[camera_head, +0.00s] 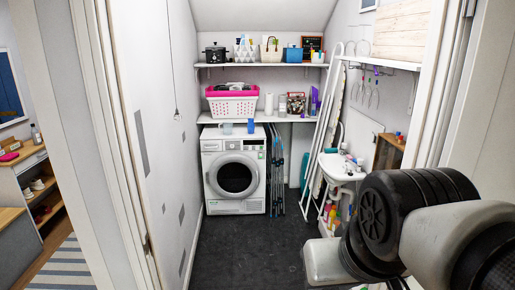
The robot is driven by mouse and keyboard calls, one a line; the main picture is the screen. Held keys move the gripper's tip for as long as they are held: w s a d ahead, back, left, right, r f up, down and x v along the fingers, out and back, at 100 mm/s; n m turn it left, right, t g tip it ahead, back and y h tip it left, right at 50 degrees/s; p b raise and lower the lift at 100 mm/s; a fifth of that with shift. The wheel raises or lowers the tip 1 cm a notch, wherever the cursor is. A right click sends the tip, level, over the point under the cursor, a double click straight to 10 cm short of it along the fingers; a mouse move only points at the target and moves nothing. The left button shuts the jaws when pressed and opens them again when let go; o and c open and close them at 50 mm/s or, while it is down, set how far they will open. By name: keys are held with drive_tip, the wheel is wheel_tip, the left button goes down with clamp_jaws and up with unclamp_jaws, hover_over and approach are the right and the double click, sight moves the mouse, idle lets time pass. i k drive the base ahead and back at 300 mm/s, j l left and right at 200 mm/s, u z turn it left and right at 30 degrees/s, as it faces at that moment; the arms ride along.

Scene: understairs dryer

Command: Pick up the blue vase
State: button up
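A small blue upright object (250,126), which looks like the blue vase, stands on top of the white front-loading dryer (234,205) at the back of the narrow room. It is too small for me to be sure of its shape. A paler grey-blue object (227,128) stands just left of it, apart from it. My arm's links fill the lower right foreground, far in front of the dryer. The fingers of my gripper do not show.
Folded racks (275,170) stand right of the dryer. A ladder-like frame (325,130) leans near the sink (342,167). The dark floor (245,250) is clear between the walls.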

sight(250, 124)
drive_tip(key=i, duration=5.05)
drive_tip(key=i+l, duration=0.15)
drive_tip(key=i, duration=0.15)
drive_tip(key=i+l, duration=0.2)
drive_tip(key=i, duration=0.05)
